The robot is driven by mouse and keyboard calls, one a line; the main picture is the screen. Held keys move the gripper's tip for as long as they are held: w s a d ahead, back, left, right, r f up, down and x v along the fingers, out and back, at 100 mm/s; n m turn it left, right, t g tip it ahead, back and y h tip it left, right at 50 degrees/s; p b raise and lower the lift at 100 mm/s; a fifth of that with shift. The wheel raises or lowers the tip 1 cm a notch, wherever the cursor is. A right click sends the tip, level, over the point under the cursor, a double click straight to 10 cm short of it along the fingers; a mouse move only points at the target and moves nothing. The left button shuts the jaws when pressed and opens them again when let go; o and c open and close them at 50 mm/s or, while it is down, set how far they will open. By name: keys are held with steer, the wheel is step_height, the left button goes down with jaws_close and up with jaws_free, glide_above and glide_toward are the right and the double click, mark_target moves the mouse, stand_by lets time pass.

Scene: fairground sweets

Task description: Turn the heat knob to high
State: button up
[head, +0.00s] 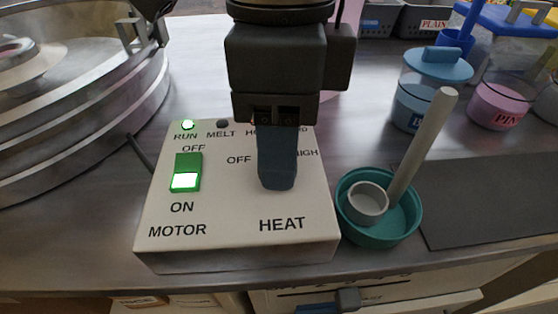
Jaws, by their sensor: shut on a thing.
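The control box (230,245) is cream, with HEAT printed at its lower right. My gripper (277,180) points down over its right half and is shut on the heat knob. A blue-grey finger covers the knob, so I cannot tell which way it points. The OFF label shows to the left of the finger. The HIGH label shows to its right, partly covered. A label above is mostly hidden behind my gripper.
The motor switch (187,172) is lit; the RUN lamp (188,125) glows green and the MELT lamp (222,124) is dark. A teal bowl (406,222) with a small cup and pale stick stands close right.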

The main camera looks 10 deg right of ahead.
steer(key=m+b, duration=0.3)
steer(key=shift+f+m, duration=0.2)
steer(key=shift+m, duration=0.1)
steer(key=shift+s+r+m+b, duration=0.1)
steer(key=shift+r+m+b, duration=0.05)
steer(key=shift+m+b, duration=1.25)
steer(key=o, duration=1.1)
steer(key=shift+c, duration=0.2)
steer(key=shift+r, duration=0.15)
step_height(320, 180, up, 7)
steer(key=shift+d+r+p, duration=0.15)
steer(key=shift+p, duration=0.85)
steer(key=shift+r, duration=0.15)
